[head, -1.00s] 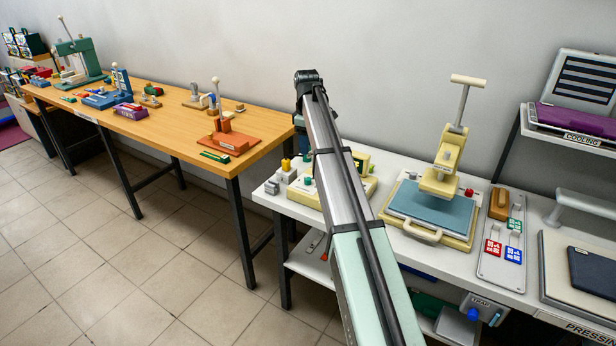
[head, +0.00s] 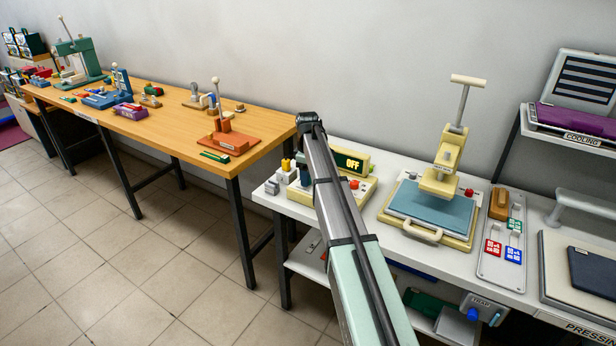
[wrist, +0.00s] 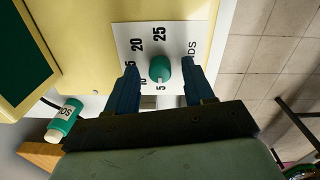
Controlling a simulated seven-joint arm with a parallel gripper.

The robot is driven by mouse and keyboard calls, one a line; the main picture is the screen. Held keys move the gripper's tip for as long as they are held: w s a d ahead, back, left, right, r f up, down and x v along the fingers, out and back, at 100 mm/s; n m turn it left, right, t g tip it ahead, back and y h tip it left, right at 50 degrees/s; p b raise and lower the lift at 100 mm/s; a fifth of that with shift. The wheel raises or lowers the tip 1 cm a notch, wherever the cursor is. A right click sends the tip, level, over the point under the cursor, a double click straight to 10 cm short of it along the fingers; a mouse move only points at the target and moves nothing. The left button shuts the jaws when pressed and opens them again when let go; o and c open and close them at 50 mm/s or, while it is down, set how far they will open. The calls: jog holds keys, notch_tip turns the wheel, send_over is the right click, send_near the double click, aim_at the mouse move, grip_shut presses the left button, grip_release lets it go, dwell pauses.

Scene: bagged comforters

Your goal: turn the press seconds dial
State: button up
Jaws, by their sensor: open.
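The press seconds dial is a green knob (wrist: 160,68) on a white plate (wrist: 185,35) marked with numbers such as 5, 20 and 25. My gripper (wrist: 158,64) is open, with one blue finger on each side of the knob. A gap shows between the knob and each finger; I cannot tell whether the fingers reach down around it. In the head view the cream control box (head: 364,196) has a display (head: 349,161) reading OFF. There my arm hides the dial.
A red button (head: 354,185) sits on the box, right of my arm. A heat press (head: 441,180) with a tall lever stands farther right on the white table. In the wrist view a green labelled cylinder (wrist: 66,118) lies at lower left.

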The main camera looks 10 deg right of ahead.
jog(key=shift+f, duration=0.2)
jog(key=shift+c, duration=0.4)
grip_shut()
